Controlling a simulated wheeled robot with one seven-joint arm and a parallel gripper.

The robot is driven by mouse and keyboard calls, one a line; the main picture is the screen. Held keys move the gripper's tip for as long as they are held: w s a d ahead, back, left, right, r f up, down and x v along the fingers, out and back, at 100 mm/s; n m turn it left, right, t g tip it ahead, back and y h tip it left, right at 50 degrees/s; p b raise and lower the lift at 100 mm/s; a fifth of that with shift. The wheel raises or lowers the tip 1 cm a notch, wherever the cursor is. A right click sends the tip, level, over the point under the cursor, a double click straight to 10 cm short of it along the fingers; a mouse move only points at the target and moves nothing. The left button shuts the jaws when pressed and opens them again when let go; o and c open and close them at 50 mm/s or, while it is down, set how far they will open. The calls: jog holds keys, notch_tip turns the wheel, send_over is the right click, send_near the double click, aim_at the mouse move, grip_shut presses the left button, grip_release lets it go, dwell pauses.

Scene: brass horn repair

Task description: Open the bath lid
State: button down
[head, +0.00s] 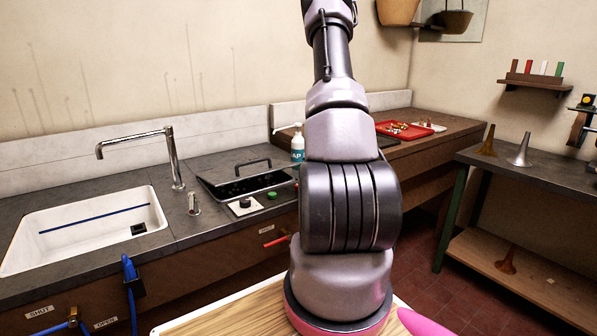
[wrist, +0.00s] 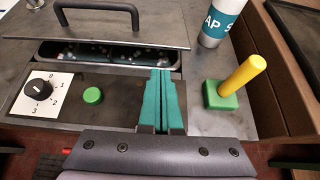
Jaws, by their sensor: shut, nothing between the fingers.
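The bath lid (head: 229,174) is a dark flat plate with a black bar handle (head: 246,163) on the counter. It also shows at the top of the wrist view (wrist: 60,27). The bath (wrist: 62,55) shows as a metal-rimmed strip in front of the lid, with dark, bubbly contents. I cannot tell whether the lid is slid back or tilted. My gripper (wrist: 162,73) has teal fingers, shut and empty, with the tips by the bath's near right rim, apart from the handle. My arm hides the gripper in the head view.
A dial (wrist: 38,88) and green button (wrist: 92,95) sit before the bath. A yellow peg on a green block (wrist: 238,82) and a bottle (wrist: 221,21) stand to its right. A sink (head: 85,230) and tall tap (head: 173,155) are left.

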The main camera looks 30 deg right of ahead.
jog(key=x, duration=0.9)
